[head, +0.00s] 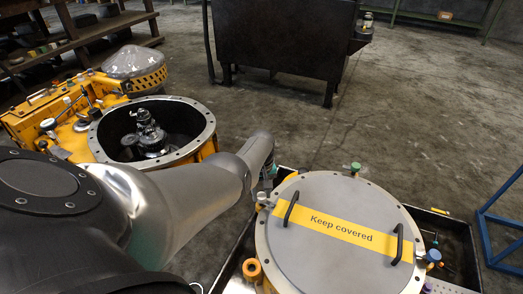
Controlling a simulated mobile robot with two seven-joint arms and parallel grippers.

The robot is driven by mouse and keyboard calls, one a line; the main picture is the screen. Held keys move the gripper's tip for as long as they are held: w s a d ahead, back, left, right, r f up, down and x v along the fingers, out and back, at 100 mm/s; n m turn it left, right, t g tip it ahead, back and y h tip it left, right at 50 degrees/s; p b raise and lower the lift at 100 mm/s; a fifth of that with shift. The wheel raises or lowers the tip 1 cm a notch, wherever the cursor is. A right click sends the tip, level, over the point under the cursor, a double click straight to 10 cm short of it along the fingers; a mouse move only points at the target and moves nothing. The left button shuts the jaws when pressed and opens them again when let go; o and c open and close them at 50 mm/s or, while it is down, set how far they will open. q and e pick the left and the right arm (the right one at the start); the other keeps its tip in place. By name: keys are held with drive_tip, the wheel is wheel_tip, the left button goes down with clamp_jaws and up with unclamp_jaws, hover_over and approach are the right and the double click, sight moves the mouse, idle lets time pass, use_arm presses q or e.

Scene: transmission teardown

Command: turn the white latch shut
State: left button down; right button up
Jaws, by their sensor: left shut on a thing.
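The white latch (263,198) is at the left upper rim of a round grey lid (325,268). The lid has a yellow band reading "Keep covered". My left arm reaches across from the left, and my left gripper (266,187) is at the latch, shut on it. The wrist and the small scale hide most of the fingers, and the latch's exact angle cannot be made out. My right gripper is not in view.
A green latch (355,168), a blue latch (433,255) and an orange latch (252,268) sit around the lid's rim. Two black handles stand on the lid. A black tray (461,238) surrounds it. An open yellow housing (205,146) stands left, behind my arm.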

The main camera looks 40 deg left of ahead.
use_arm(q)
drive_tip(key=shift+s+n, duration=0.1)
drive_tip(key=shift+n, duration=0.5)
drive_tip(key=shift+c, duration=2.3)
unclamp_jaws()
